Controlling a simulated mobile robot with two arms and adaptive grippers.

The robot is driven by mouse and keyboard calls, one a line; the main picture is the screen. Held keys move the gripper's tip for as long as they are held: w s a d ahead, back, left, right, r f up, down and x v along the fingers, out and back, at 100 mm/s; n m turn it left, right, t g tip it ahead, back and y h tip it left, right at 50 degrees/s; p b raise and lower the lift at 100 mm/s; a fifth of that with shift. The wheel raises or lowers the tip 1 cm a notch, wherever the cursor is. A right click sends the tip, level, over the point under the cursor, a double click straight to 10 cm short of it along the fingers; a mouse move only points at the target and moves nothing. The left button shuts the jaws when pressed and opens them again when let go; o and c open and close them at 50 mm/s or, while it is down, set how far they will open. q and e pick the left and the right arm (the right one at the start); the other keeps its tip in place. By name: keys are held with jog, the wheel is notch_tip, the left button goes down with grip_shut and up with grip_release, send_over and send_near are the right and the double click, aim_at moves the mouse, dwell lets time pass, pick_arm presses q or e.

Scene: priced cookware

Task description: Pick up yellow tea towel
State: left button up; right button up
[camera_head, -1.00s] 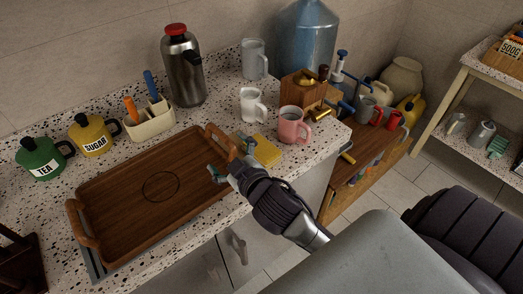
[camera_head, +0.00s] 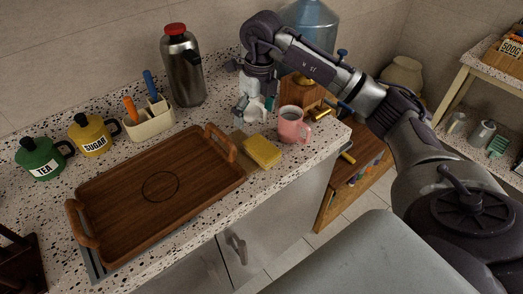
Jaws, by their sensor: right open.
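The yellow tea towel (camera_head: 262,151) lies as a small folded block on the counter, just right of the wooden tray and in front of the pink mug. It is in full view. My right gripper (camera_head: 254,116) is open and points down, behind the towel and apart from it in the picture. It is in front of or around the white mug; I cannot tell which, as it mostly covers that mug. My left gripper is not in view.
A wooden tray (camera_head: 122,213) with handles fills the counter's front left. The pink mug (camera_head: 292,127) stands close behind the towel. A steel flask (camera_head: 182,68), a utensil caddy (camera_head: 151,122) and the sugar (camera_head: 93,137) and tea (camera_head: 42,158) pots stand farther back.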

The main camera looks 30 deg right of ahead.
jog(key=d+h, duration=0.1)
jog(key=d, duration=0.2)
jog(key=p, duration=0.2)
send_over(262, 147)
jog(key=f, duration=0.7)
jog(key=shift+w+d, duration=0.2)
jog(key=shift+d, duration=0.2)
jog(key=f, duration=0.1)
jog(key=f+p, duration=0.1)
jog(key=f, duration=0.1)
jog(key=f+p, duration=0.1)
jog(key=shift+s+a+f, duration=0.25)
jog(key=shift+a+f, duration=0.1)
jog(key=shift+a, duration=0.05)
jog(key=shift+f, duration=0.6)
jog(key=c, duration=1.2)
